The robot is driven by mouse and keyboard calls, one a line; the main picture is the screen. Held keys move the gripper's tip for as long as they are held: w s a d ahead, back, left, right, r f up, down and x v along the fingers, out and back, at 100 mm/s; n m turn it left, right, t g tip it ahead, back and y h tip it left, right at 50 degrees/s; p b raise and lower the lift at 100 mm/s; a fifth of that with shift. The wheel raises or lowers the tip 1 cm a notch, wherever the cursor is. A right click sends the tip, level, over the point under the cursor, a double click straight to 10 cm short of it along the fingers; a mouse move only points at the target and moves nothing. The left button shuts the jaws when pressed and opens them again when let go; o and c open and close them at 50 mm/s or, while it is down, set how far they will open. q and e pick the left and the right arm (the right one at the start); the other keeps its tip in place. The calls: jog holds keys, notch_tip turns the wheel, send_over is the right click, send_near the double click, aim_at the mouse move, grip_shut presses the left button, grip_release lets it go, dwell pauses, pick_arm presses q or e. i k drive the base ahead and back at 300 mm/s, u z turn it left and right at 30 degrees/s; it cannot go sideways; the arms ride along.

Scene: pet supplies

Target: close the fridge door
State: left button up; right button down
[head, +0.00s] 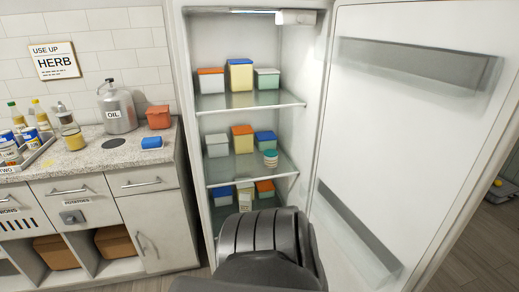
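The fridge (302,60) stands in the middle of the head view with its inside exposed. Its white door (410,125) stands wide open to the right and shows its inner face with two door bins (428,64). A dark grey part of my own body rises at the bottom centre, in front of the lower fridge opening, and hides part of the lowest shelf. Neither of my grippers shows, so I see no contact with the door.
Lidded boxes (240,75) and a small jar (270,158) stand on the fridge's glass shelves, behind the front edges. A counter (100,152) with bottles, an oil can (117,108) and boxes adjoins the fridge's left side.

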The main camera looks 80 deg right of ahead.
aim_at(420, 117)
jog(key=u, duration=0.4)
jog(key=k, duration=2.5)
jog(key=z, duration=2.15)
jog(key=i, duration=0.5)
jog(key=z, duration=1.1)
jog(key=k, duration=0.8)
jog(key=u, duration=0.2)
